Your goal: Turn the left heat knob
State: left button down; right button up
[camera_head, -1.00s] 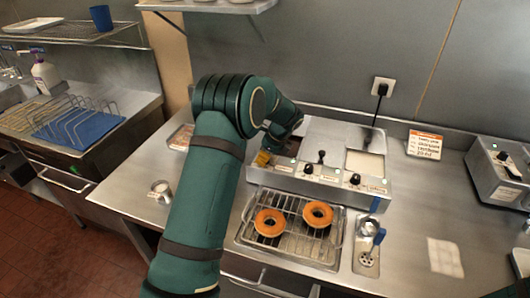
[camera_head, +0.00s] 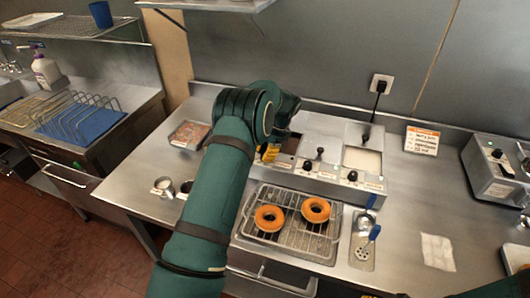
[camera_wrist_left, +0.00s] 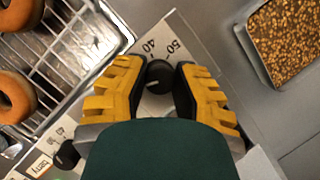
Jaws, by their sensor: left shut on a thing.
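The heat unit (camera_head: 330,178) is a steel box with black knobs on its sloped front. The left heat knob (camera_wrist_left: 158,77) is round and black, with a light mark and the numbers 40 and 50 beside it in the left wrist view. My left gripper (camera_head: 268,153) is at the left end of the unit and hides this knob in the head view. In the left wrist view its yellow fingers (camera_wrist_left: 157,88) are shut on the knob, one on each side. Two other knobs, the middle one (camera_head: 307,165) and the right one (camera_head: 352,176), are uncovered.
Two glazed donuts (camera_head: 316,210) lie on a wire rack (camera_head: 290,235) in front of the unit. A tray of chopped nuts (camera_head: 188,134) and metal cups (camera_head: 163,187) are to the left. A slotted ladle (camera_head: 368,243) lies right of the rack. The counter's right part is mostly clear.

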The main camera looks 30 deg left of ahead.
pick_arm(q)
jog(key=shift+s+f+n, duration=0.15)
jog(key=shift+f+n, duration=0.05)
jog(key=shift+n, duration=0.4)
jog(key=c, duration=0.7)
grip_release()
jog(key=shift+a+r, duration=0.1)
jog(key=shift+r, duration=0.1)
jog(key=v, duration=1.2)
jog(key=shift+w, duration=0.2)
jog(key=shift+s+a+f, duration=0.1)
jog(key=shift+a+f, duration=0.1)
